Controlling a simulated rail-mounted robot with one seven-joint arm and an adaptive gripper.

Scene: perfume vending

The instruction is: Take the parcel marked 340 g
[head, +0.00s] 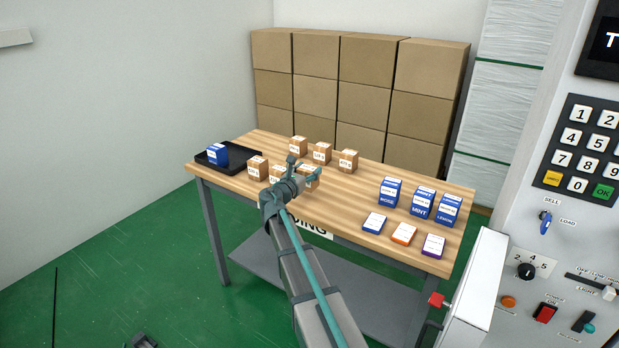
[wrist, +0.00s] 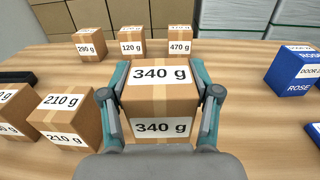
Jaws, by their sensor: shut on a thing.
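The parcel marked 340 g (wrist: 160,92) is a small brown carton with white labels on its top and front, centred in the wrist view. My gripper (wrist: 161,85) is shut on it, one teal finger against each side. In the head view my gripper (head: 303,172) is over the front middle of the table, and the parcel (head: 312,182) is partly hidden behind it. I cannot tell whether the parcel still touches the table. A parcel marked 210 g (wrist: 66,118) stands to its left, apart from it.
Behind stand parcels marked 290 g (wrist: 90,43), 120 g (wrist: 131,40) and 470 g (wrist: 180,39). Blue boxes (head: 422,203) and flat packs (head: 403,234) stand right on the wooden table (head: 345,205). A black tray (head: 240,154) with a blue box is at left.

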